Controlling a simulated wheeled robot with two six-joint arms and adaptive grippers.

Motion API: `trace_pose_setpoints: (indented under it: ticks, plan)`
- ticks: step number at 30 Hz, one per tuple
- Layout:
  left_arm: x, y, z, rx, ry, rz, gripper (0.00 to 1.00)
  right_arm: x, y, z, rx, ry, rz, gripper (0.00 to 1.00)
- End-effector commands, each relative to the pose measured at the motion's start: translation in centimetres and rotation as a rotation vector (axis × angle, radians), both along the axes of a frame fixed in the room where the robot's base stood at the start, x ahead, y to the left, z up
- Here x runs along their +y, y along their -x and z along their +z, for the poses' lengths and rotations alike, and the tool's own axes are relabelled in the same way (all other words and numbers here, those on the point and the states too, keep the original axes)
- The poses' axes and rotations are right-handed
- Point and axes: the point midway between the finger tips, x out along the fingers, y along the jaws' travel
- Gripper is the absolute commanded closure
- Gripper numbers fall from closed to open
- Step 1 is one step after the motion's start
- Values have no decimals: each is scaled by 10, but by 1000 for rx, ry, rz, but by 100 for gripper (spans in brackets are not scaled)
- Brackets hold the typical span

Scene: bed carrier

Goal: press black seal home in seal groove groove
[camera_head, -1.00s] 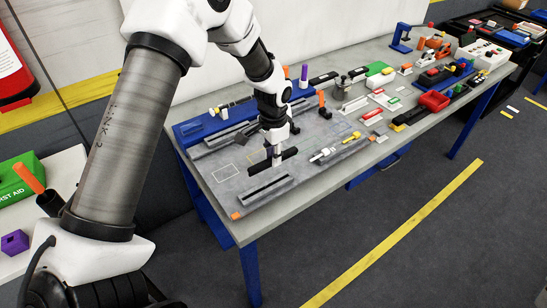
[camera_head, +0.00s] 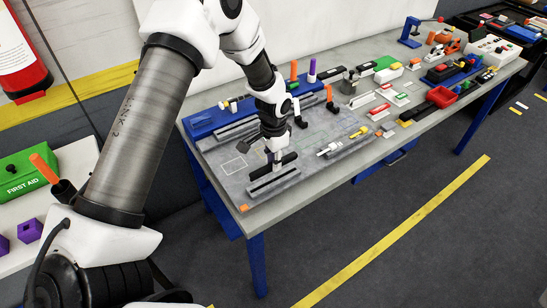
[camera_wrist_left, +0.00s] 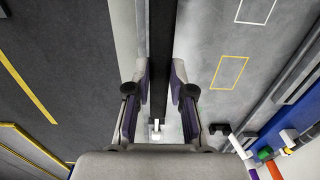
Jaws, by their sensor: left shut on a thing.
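The black seal (camera_head: 275,167) is a long dark bar held level in my left gripper (camera_head: 274,156). It lies along and just over the grey block with the seal groove (camera_head: 274,184) at the mat's near edge. I cannot tell whether the seal touches the groove. In the left wrist view the seal (camera_wrist_left: 160,45) runs lengthwise between the two fingers of my left gripper (camera_wrist_left: 161,90), which are shut on it. The seal hides much of the groove there. My right gripper is not in view.
Behind is a long grey rail (camera_head: 237,131) and a blue block (camera_head: 213,120) with upright parts. White and yellow connectors (camera_head: 330,149) lie to the right. A red bin (camera_head: 440,96) and more parts stand farther along the bench.

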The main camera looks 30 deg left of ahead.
Motion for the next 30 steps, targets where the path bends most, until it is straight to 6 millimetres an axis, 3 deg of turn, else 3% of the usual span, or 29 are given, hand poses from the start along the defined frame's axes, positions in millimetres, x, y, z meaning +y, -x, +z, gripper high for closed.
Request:
trace_pose_setpoints:
  ticks: [3, 9, 30]
  plan:
    - [0, 0, -19, 2, 0, 0, 100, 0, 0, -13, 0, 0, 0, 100]
    - [0, 0, -36, 1, 0, 0, 100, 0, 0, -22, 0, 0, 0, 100]
    - [0, 0, -36, 1, 0, 0, 100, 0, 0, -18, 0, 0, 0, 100]
